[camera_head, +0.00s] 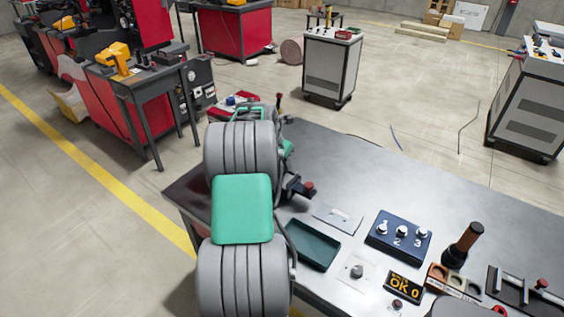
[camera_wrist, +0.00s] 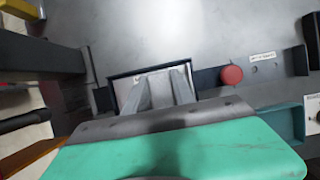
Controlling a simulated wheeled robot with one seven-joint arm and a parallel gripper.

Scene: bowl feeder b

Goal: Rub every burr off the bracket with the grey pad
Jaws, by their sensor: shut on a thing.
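My gripper (camera_wrist: 160,78) shows in the wrist view, its two grey fingers close together over a dark-edged rectangular shape (camera_wrist: 150,66). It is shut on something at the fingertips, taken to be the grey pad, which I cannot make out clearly. A dark clamp-like fixture with a red knob (camera_wrist: 231,75) lies just right of the fingers; the knob also shows in the head view (camera_head: 308,189). I cannot pick out the bracket or any burrs; my arm and fingers cover much of that spot. In the head view my fingertips are hidden behind my arm.
Right of the fixture lies a flat grey plate (camera_head: 338,218), with a dark green tray (camera_head: 313,244) nearer. The table's (camera_head: 440,185) far middle is clear.

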